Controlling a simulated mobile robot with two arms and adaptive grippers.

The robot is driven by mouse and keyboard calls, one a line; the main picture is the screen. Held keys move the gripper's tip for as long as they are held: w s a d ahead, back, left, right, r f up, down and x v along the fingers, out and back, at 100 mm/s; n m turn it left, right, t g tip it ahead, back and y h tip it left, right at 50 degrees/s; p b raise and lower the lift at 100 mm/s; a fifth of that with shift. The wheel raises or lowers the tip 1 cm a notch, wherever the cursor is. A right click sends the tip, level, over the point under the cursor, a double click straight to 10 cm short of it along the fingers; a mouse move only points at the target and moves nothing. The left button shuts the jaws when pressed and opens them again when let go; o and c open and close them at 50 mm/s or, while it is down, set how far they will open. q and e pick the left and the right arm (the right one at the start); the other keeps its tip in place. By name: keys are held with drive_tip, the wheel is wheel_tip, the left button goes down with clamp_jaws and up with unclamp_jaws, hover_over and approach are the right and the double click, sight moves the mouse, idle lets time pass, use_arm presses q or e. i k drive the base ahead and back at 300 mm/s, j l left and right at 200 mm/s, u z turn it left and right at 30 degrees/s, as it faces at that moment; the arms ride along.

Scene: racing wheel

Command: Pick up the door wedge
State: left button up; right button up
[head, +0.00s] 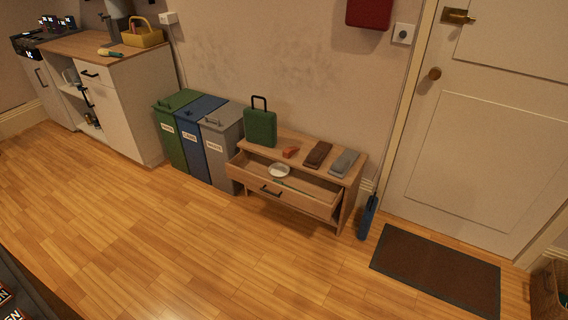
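A small orange-red block, which looks like the door wedge (290,152), lies on top of the low wooden cabinet (336,184). It sits between a green case with a black handle (260,128) and a dark brown folded item (318,154). It is too small to make out its exact shape. Neither of my grippers is in the head view.
The cabinet's drawer (272,191) is pulled open, with a white dish (279,170) inside. A grey item (344,163) lies at the cabinet's right. Bins (221,145) stand left, a blue umbrella-like object (368,217) and doormat (437,270) right. The floor in front is clear.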

sight(288, 151)
drive_tip(key=i+l, duration=0.1)
drive_tip(key=i, duration=0.25)
drive_tip(key=i+j+z, duration=0.35)
drive_tip(key=i, duration=0.35)
drive_tip(key=i+j+z, duration=0.4)
drive_tip(key=i+j, duration=0.3)
